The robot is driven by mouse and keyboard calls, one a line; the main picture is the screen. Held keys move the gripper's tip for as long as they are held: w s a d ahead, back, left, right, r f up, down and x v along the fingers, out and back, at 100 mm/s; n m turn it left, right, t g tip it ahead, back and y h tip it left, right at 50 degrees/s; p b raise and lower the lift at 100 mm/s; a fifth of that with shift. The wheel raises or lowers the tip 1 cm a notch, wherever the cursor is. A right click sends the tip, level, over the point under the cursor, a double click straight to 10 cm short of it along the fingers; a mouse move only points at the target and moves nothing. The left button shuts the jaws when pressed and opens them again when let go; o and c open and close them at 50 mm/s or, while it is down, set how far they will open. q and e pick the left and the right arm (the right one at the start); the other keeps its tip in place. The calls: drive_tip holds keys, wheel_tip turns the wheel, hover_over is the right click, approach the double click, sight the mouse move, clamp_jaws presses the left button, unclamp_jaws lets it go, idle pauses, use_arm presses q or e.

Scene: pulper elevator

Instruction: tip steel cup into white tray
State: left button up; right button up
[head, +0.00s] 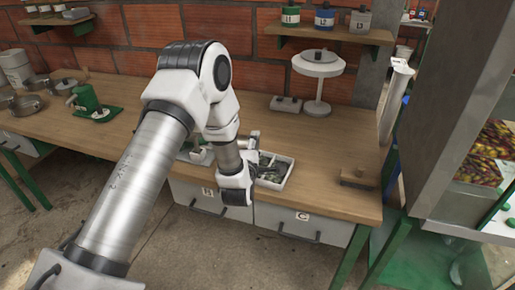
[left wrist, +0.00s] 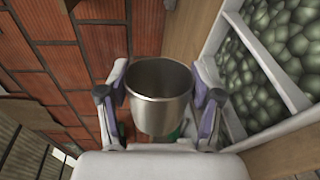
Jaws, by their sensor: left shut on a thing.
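A plain steel cup (left wrist: 161,112) sits between the two fingers of my left gripper (left wrist: 163,95) in the left wrist view. The fingers are shut on its sides, and its round mouth faces the camera. I see no contents in the visible part of its inside. The white tray (left wrist: 264,52) is to the right of the cup in that view, apart from it, with greenish lumps in its compartments. In the head view the white tray (head: 287,180) lies on the bench beside my left wrist, which hides part of it. I cannot make out the cup there. My right gripper is not in view.
A white round-topped stand (head: 318,75) and a small grey box (head: 286,104) are behind. A green grinder-like object (head: 88,100) and metal pots are at left.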

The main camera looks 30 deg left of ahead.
sight(246, 141)
use_arm(q)
drive_tip(key=a+n, duration=0.1)
drive_tip(key=n, duration=0.1)
drive_tip(key=r+n, duration=0.1)
drive_tip(key=n, duration=0.1)
drive_tip(key=s+a+n+p, duration=0.1)
drive_tip(key=n, duration=0.1)
drive_tip(key=shift+a+r+n+t+h, duration=0.25)
drive_tip(key=shift+a+n+t+h, duration=0.05)
drive_tip(key=n+b, duration=0.3)
drive_tip(key=b, duration=0.1)
drive_tip(key=f+n+b, duration=0.1)
drive_tip(key=n+b, duration=0.2)
drive_tip(key=b, duration=0.1)
drive_tip(key=n+t+b, duration=0.1)
drive_tip(key=n+b, duration=0.1)
drive_tip(key=b, duration=0.3)
drive_tip(key=shift+f+n+h, duration=0.2)
drive_tip(key=shift+n+h, duration=0.1)
drive_tip(key=shift+n, duration=0.1)
drive_tip(key=shift+b, duration=0.3)
drive_tip(key=shift+r+n, duration=0.2)
drive_tip(key=shift+n, duration=0.2)
